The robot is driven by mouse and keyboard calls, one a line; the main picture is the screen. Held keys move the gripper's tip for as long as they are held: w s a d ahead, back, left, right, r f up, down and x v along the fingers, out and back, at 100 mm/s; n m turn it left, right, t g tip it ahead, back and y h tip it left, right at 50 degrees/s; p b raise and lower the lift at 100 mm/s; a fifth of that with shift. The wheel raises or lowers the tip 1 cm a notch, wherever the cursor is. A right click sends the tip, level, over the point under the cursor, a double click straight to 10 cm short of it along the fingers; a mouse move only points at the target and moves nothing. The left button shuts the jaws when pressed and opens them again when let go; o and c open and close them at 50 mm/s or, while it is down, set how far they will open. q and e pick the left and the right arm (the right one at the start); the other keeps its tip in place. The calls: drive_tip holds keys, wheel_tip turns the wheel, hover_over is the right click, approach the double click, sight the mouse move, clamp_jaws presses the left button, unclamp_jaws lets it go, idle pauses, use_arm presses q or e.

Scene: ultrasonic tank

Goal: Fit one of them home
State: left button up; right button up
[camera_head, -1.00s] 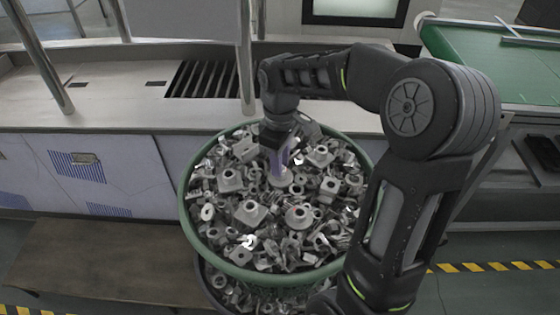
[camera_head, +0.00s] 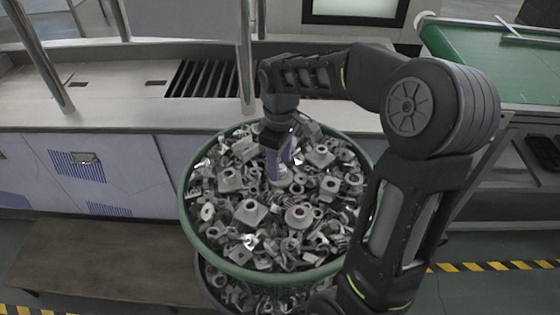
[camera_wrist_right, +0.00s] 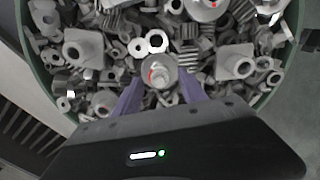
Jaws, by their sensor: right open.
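A round green basket (camera_head: 187,218) is full of grey metal parts (camera_head: 250,212), such as flanged blocks, rings and nuts. My right gripper (camera_head: 280,176) points down into the back middle of the heap. In the right wrist view its two purple fingers (camera_wrist_right: 160,88) stand apart, with a round grey part (camera_wrist_right: 159,72) with a red mark lying at their tips. I cannot tell whether the fingers touch it. In the head view the arm hides some of the basket's right side. My left gripper is not in view.
A steel counter with a dark slotted grate (camera_head: 205,79) and upright metal posts (camera_head: 245,60) stands behind the basket. A low brown bench (camera_head: 90,262) lies at left. A green-topped conveyor (camera_head: 490,65) is at the upper right. Yellow-black floor tape runs at right.

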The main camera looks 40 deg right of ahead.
wheel_tip(320, 180, up, 8)
drive_tip(key=shift+f+b, duration=0.1)
drive_tip(key=shift+b, duration=0.3)
idle(1.1)
